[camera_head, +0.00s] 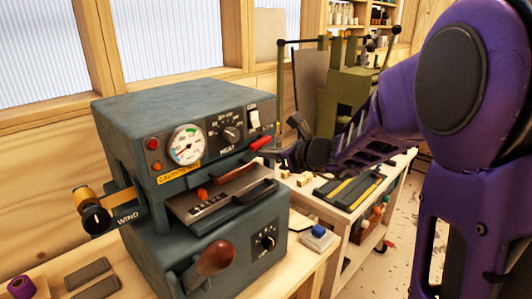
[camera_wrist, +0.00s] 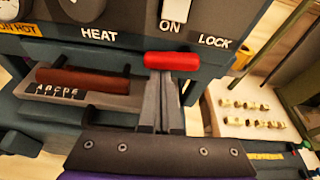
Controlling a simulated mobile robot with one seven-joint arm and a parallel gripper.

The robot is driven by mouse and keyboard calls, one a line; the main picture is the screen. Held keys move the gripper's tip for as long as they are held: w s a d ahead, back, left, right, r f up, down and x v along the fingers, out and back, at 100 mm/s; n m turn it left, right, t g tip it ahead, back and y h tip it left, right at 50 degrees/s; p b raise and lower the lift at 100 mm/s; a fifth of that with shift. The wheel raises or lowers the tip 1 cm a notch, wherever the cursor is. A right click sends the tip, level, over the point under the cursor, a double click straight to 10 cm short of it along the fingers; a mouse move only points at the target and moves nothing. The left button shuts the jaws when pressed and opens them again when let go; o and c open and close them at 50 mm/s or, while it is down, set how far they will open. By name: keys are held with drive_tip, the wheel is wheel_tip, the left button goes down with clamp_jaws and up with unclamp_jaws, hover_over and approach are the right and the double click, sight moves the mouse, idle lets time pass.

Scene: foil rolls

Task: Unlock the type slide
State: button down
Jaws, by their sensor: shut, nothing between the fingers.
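The teal foil machine (camera_head: 185,110) stands on the bench. Its type slide (camera_head: 235,187) is a metal plate at the front with a brown handle and letters; in the wrist view the letter row (camera_wrist: 60,91) lies left of my fingers. A red lever grip (camera_head: 260,142) sits at the machine's right front edge; in the wrist view the red grip (camera_wrist: 171,61) is below the ON and LOCK labels. My gripper (camera_head: 270,153) is shut and empty. In the wrist view its fingertips (camera_wrist: 161,77) are right at the underside of the red grip; I cannot tell whether they touch.
A brown-knobbed lever (camera_head: 214,258) projects from the machine's lower front, and a WIND knob (camera_head: 96,216) sticks out at left. A side table (camera_head: 325,210) on the right carries small type pieces and a dark tray (camera_head: 350,190). A green press (camera_head: 345,95) stands behind it.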

drive_tip(key=shift+d, duration=0.1)
drive_tip(key=shift+w+d+f, duration=0.2)
drive_tip(key=shift+w+d, duration=0.3)
drive_tip(key=shift+w, duration=0.1)
drive_tip(key=f+b, duration=0.1)
drive_tip(key=f, duration=0.1)
drive_tip(key=f+b, duration=0.1)
drive_tip(key=b, duration=0.1)
drive_tip(key=shift+w+d+f, duration=0.15)
drive_tip(key=shift+d+f, duration=0.05)
drive_tip(key=shift+f, duration=0.15)
drive_tip(key=shift+d+f+b, duration=0.2)
drive_tip(key=shift+f+b, duration=0.15)
drive_tip(key=shift+b, duration=0.2)
drive_tip(key=p+v, duration=0.1)
drive_tip(key=v, duration=0.9)
drive_tip(key=shift+a+r, duration=0.2)
